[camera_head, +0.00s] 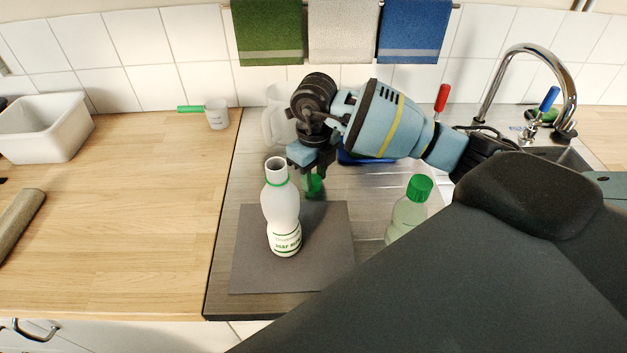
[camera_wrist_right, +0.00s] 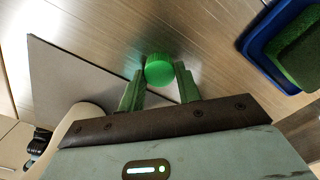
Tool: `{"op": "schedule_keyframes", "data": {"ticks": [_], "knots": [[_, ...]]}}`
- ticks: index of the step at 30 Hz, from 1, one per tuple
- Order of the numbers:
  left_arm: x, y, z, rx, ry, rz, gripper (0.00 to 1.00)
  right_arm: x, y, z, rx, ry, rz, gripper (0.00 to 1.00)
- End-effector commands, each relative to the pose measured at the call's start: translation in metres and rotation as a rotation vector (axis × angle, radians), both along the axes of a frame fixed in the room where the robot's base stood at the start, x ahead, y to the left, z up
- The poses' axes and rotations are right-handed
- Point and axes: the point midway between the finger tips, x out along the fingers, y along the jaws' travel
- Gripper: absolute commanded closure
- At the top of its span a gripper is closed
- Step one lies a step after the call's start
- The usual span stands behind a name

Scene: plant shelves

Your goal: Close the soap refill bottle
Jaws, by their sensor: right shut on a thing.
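The white refill bottle (camera_head: 282,222) stands upright on a dark grey mat (camera_head: 325,270), its neck open and without a cap. Its pale shoulder also shows at the left of the right wrist view (camera_wrist_right: 88,112). My right gripper (camera_head: 312,178) is just behind and to the right of the bottle neck in the head view. It is shut on a green screw cap (camera_wrist_right: 159,70), which sits between the fingertips, apart from the bottle. In the head view the cap (camera_head: 313,186) is partly hidden by the gripper. My left gripper is not in view.
A clear bottle with a green cap (camera_head: 408,212) stands right of the mat. A blue tray (camera_wrist_right: 268,45) holds a green sponge (camera_wrist_right: 302,52). A white jug (camera_head: 275,122) is behind my right gripper, and the tap (camera_head: 540,55) is at the right. The wooden counter (camera_head: 140,220) is largely clear.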

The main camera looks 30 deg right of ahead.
Motion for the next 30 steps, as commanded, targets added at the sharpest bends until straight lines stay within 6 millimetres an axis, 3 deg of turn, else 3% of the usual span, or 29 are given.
{"op": "schedule_keyframes", "data": {"ticks": [13,24,30], "knots": [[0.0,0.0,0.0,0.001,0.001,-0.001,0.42,0.001,0.0,0.008,-0.001,-0.002,0.0,0.88],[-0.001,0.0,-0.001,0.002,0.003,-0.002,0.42,0.001,0.0,0.073,0.001,-0.004,0.001,0.88],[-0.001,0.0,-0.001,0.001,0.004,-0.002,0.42,0.0,0.0,0.095,0.0,0.0,-0.001,0.88]]}}
